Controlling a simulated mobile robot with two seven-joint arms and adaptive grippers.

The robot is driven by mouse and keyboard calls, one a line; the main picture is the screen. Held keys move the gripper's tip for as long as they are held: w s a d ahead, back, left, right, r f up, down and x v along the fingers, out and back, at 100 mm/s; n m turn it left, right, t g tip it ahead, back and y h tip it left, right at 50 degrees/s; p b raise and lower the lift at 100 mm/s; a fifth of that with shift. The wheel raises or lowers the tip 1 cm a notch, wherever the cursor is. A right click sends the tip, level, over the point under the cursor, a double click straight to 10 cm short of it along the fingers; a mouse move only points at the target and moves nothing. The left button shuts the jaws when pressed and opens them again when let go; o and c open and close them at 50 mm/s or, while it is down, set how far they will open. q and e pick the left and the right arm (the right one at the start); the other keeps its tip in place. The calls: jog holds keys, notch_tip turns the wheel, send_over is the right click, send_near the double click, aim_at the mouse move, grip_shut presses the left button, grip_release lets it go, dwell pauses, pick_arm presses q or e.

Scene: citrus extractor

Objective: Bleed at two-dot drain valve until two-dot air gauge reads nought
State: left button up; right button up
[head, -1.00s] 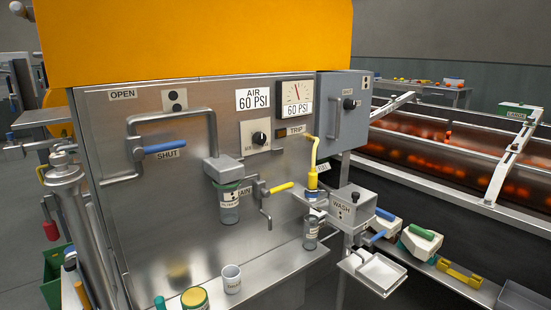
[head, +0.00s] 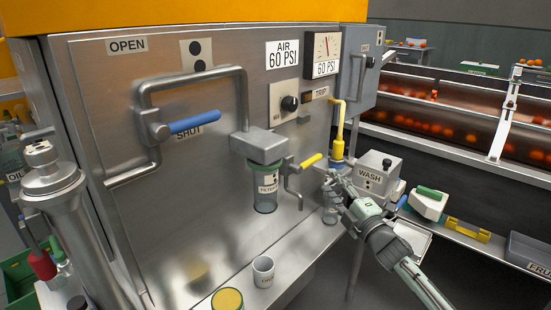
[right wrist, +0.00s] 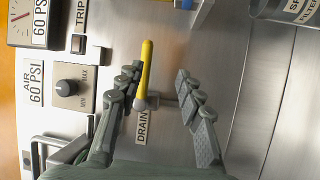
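The drain valve's yellow handle (head: 311,160) sticks out of the steel panel beside the filter bowl, pointing up to the right. In the right wrist view the yellow handle (right wrist: 146,68) lies between my right gripper's spread fingers (right wrist: 160,80), closer to the left finger; I cannot tell whether it touches. The DRAIN label (right wrist: 142,126) is below it. In the head view my right gripper (head: 338,178) is right of the handle. The air gauge (head: 326,52) has a needle near upright and reads 60 PSI. A two-dot plate (head: 196,54) is on the panel. My left gripper is out of view.
A blue lever (head: 195,123) on the bent pipe lies by SHUT. The filter bowl (head: 266,190) hangs left of the drain valve.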

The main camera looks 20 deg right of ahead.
aim_at(313, 157)
jog(key=shift+n+y, duration=0.3)
jog(key=shift+n, duration=0.2)
jog(key=shift+w+a+r, duration=0.15)
jog(key=shift+w+r, duration=0.45)
jog(key=shift+w, duration=0.85)
jog(key=shift+w+a+r, duration=0.2)
jog(key=shift+w+r, duration=0.35)
jog(key=shift+w, duration=0.95)
jog(key=shift+w+a+r, duration=0.15)
jog(key=shift+w+r, duration=0.45)
jog(key=shift+w, duration=0.85)
jog(key=shift+c, duration=0.6)
grip_shut()
